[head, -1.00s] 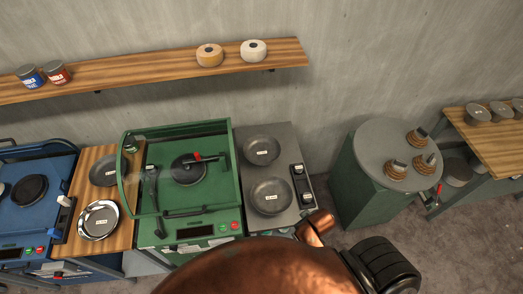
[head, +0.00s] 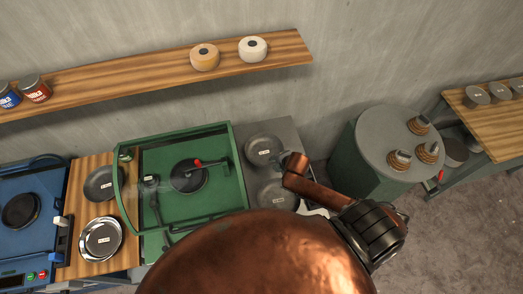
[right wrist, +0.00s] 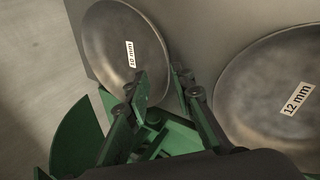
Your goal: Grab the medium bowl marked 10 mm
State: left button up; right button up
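The medium bowl marked 10 mm (right wrist: 110,50) is dark, round and shallow, at the upper left of the right wrist view. My right gripper (right wrist: 158,74) is green, with its two fingers apart and nothing visible between them. Its fingertips lie over the near right rim of this bowl in the picture; I cannot tell if they touch it. In the head view, a matching smaller bowl (head: 262,149) sits at the back of the grey worktop, its label too small to read surely. My copper right arm hides the gripper there. My left gripper does not show.
A larger bowl marked 12 mm (right wrist: 268,85) sits close beside it; it is partly covered by my arm in the head view. The green machine (head: 140,165) stands left of the worktop, and a round grey-topped stand (head: 380,145) stands to the right.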

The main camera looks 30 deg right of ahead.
aim_at(274, 163)
jog(key=shift+w+d+f+p, duration=0.2)
jog(key=shift+d+f, duration=0.1)
jog(key=shift+f, duration=0.35)
jog(key=shift+w+d+f+p, duration=0.15)
jog(key=shift+d+f+p, duration=0.1)
jog(key=shift+f, duration=0.35)
jog(key=x, duration=0.3)
jog(key=shift+s+d+f, duration=0.1)
jog(key=shift+d+f, duration=0.05)
jog(key=shift+f, duration=0.05)
grip_shut()
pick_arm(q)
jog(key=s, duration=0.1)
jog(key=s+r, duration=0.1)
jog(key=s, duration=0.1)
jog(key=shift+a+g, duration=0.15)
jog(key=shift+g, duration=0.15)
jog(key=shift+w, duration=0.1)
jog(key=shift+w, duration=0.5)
